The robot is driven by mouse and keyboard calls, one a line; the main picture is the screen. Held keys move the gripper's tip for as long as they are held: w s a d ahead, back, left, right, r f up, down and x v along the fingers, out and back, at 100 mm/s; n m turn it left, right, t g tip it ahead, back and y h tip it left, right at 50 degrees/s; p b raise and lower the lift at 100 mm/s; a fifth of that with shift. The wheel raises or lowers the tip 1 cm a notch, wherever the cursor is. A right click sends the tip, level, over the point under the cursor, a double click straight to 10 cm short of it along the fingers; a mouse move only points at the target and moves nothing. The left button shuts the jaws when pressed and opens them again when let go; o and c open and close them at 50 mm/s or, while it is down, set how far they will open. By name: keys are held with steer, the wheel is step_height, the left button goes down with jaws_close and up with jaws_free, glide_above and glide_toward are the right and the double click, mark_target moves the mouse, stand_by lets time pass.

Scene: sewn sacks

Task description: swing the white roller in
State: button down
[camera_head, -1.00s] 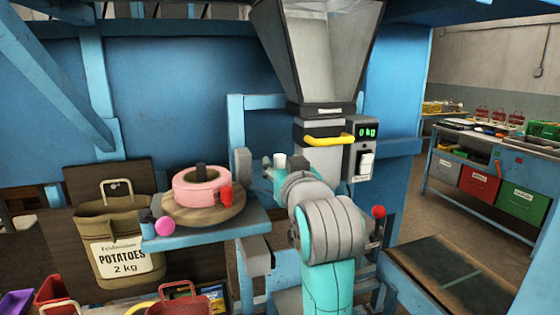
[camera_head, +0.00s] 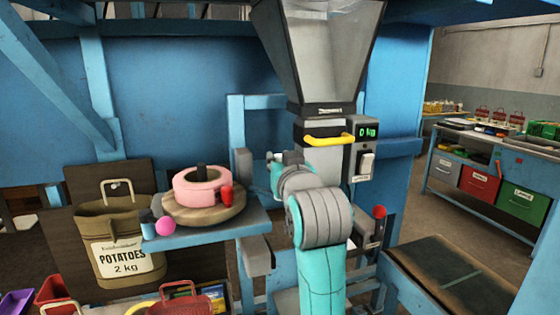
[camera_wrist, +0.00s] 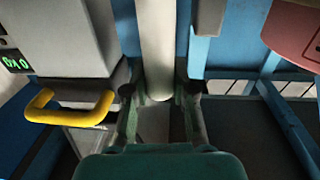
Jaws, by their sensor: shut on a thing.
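The white roller (camera_wrist: 157,45) is a pale upright bar in the wrist view, running from the top edge down between my two fingers. My gripper (camera_wrist: 160,92) is shut on the roller, with one finger on each side of it. In the head view my gripper (camera_head: 279,168) is left of the grey spout, and my own wrist hides most of the roller there.
The hopper (camera_head: 318,45) with a yellow handle (camera_head: 329,140) and a scale display (camera_head: 368,132) stands just right of my gripper. A blue shelf (camera_head: 215,235) with a pink tape roll (camera_head: 202,193) is at left. A potato sack (camera_head: 120,240) hangs below left.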

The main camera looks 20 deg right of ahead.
steer(key=shift+a, duration=0.1)
steer(key=shift+s+a+m+g+h, duration=0.3)
steer(key=shift+a+m+g+h, duration=0.6)
steer(key=shift+m+h, duration=0.7)
steer(key=shift+s+a+m+g+h, duration=0.25)
steer(key=shift+a+m+g+h, duration=0.75)
steer(key=shift+h, duration=1.15)
steer(key=shift+s+a+m+g+h, duration=0.3)
steer(key=shift+a+m+g+h, duration=0.45)
steer(key=shift+m+h, duration=0.9)
steer(key=shift+a+h, duration=0.1)
steer(key=shift+h, duration=0.2)
steer(key=c, duration=0.9)
jaws_free()
steer(key=v, duration=1.2)
steer(key=shift+r, duration=0.1)
